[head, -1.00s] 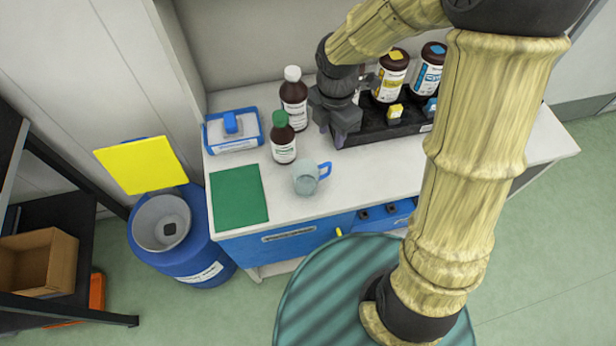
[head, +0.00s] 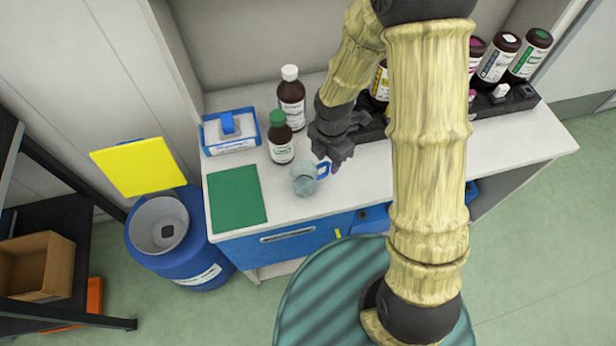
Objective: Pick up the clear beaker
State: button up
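The clear beaker (head: 304,180) stands upright on the white counter, with a blue handle on its right side. My gripper (head: 334,160) is just above and to the right of the beaker in the head view, close to its handle. The gripper's fingers partly overlap the handle in the picture; I cannot tell whether they touch it. The fingers are small and dark, and their opening does not show clearly. The beaker's body is mostly unobstructed.
A green-capped brown bottle (head: 280,143) and a white-capped brown bottle (head: 291,98) stand behind the beaker. A green mat (head: 237,198) lies to its left, with a blue-edged box (head: 230,132) behind. A black rack (head: 500,103) with several bottles is at right, partly hidden by my arm.

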aim_at(311, 177)
jog(key=shift+f, duration=0.1)
jog(key=shift+w+f, duration=0.2)
jog(key=shift+f, duration=2.3)
grip_shut()
